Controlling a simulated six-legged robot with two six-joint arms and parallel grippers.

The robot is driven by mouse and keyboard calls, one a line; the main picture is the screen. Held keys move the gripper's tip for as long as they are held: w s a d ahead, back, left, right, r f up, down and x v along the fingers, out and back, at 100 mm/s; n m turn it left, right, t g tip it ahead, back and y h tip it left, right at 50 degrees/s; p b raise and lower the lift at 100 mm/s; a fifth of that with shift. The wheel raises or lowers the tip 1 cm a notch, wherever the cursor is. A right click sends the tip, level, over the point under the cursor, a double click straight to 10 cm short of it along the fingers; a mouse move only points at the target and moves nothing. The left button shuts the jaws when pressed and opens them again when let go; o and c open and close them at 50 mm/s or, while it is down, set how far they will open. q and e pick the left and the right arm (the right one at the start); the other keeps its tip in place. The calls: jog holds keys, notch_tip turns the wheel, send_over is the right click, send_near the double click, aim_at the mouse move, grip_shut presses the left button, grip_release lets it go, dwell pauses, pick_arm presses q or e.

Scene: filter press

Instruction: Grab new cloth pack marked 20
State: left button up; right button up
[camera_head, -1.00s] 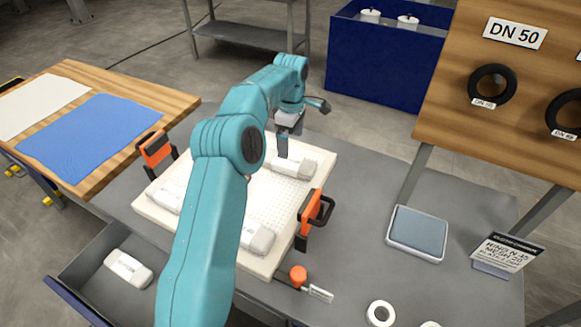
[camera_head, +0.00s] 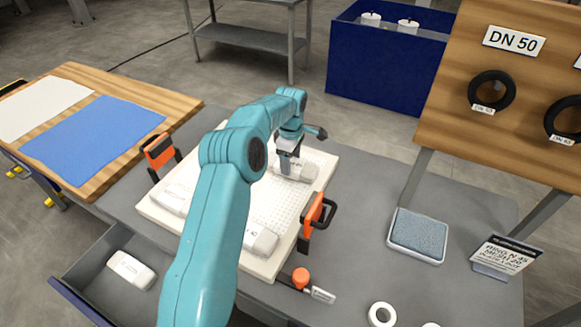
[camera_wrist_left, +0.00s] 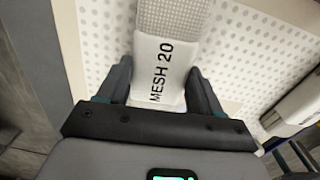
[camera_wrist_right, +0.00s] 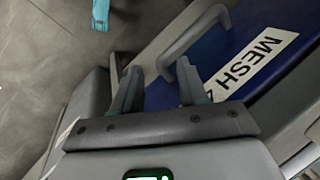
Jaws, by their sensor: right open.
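The white cloth pack marked MESH 20 (camera_wrist_left: 160,75) lies on the white perforated board (camera_head: 272,205), near its far right corner, and shows in the head view (camera_head: 302,167). My left gripper (camera_head: 287,168) has come down over this pack. In the left wrist view its fingers (camera_wrist_left: 160,75) stand apart, one on each side of the pack's labelled end. Contact is not clear. My right gripper (camera_wrist_right: 160,82) is outside the head view. It is open beside the silver handle (camera_wrist_right: 192,35) of a blue drawer front labelled MESH (camera_wrist_right: 222,50).
Other white packs lie on the board, one at the front (camera_head: 262,242). Orange-black clamps (camera_head: 316,215) hold its sides. A pack (camera_head: 132,270) lies in the open drawer at left. A grey pad (camera_head: 418,232) and sign (camera_head: 495,255) stand at right.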

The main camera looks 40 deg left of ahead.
pick_arm(q)
jog(key=shift+c, duration=1.3)
jog(key=shift+w, duration=0.1)
